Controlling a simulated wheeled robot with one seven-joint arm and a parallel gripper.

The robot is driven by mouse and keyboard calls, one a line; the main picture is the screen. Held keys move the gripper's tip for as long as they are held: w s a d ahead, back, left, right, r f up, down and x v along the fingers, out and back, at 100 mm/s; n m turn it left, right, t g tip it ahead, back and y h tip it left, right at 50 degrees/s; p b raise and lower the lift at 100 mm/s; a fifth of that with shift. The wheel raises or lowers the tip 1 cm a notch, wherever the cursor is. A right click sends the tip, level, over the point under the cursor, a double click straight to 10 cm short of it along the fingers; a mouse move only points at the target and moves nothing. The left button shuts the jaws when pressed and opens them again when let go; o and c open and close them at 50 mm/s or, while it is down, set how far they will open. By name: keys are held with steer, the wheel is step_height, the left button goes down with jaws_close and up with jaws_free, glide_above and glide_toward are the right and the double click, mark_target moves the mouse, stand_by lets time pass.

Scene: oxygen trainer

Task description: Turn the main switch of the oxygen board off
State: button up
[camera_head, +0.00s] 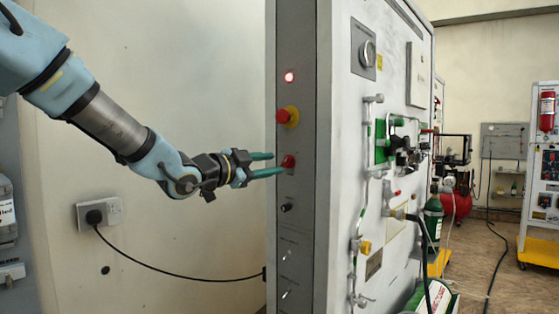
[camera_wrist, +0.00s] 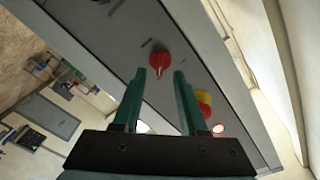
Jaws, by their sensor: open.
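The red switch knob (camera_head: 288,161) is on the grey narrow side of the oxygen board (camera_head: 296,225), below a red-and-yellow push button. My gripper (camera_head: 272,163) reaches in from the left with its green fingers open and level with the knob. In the wrist view the red knob (camera_wrist: 160,61) shows between and just beyond the open fingertips (camera_wrist: 160,76), with a pale mark on its lower end. I cannot tell whether a finger touches it. A lamp (camera_head: 289,77) at the top of the panel glows red.
The red-and-yellow push button (camera_head: 288,116) is just above the fingers; it also shows in the wrist view (camera_wrist: 204,101). A black knob (camera_head: 287,207) is below. Pipes and valves (camera_head: 395,150) cover the board's front. A black cable (camera_head: 170,270) hangs from a wall socket (camera_head: 99,213).

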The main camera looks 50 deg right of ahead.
mark_target(284, 163)
steer(key=shift+s+d+p, duration=0.1)
steer(key=shift+d+p, duration=0.25)
steer(key=shift+d, duration=1.55)
steer(key=shift+c, duration=0.4)
jaws_close()
